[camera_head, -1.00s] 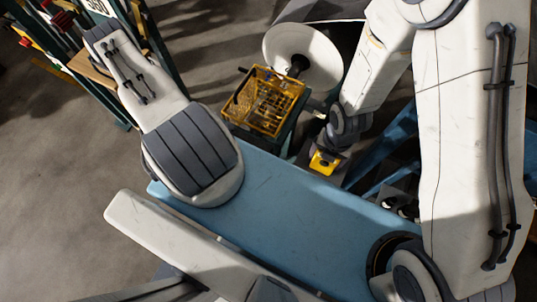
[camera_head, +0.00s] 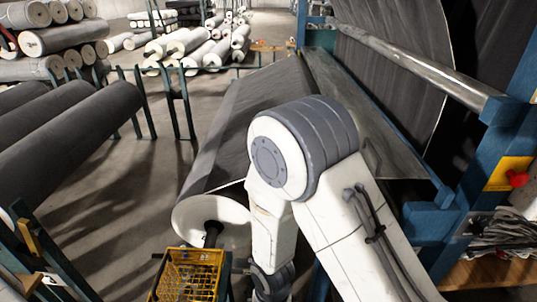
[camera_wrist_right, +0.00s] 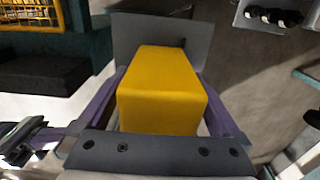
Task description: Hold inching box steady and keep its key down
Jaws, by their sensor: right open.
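The yellow inching box (camera_wrist_right: 160,88) fills the middle of the right wrist view. My right gripper (camera_wrist_right: 161,76) is open, with a purple-sided finger to the left and right of the box. I cannot tell whether either finger touches it. No key can be made out on the face that shows. A flat grey plate (camera_wrist_right: 140,31) stands behind the box. In the head view my right arm reaches down to the bottom edge, and its gripper and the box are out of the picture. My left gripper is in neither current view.
A yellow wire basket (camera_head: 188,272) is left of my right arm; its corner also shows in the wrist view (camera_wrist_right: 28,18). A large grey roll (camera_head: 240,115) lies behind the arm. A blue machine frame (camera_head: 480,175) stands to the right. Grey rolls (camera_head: 70,120) on racks fill the left.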

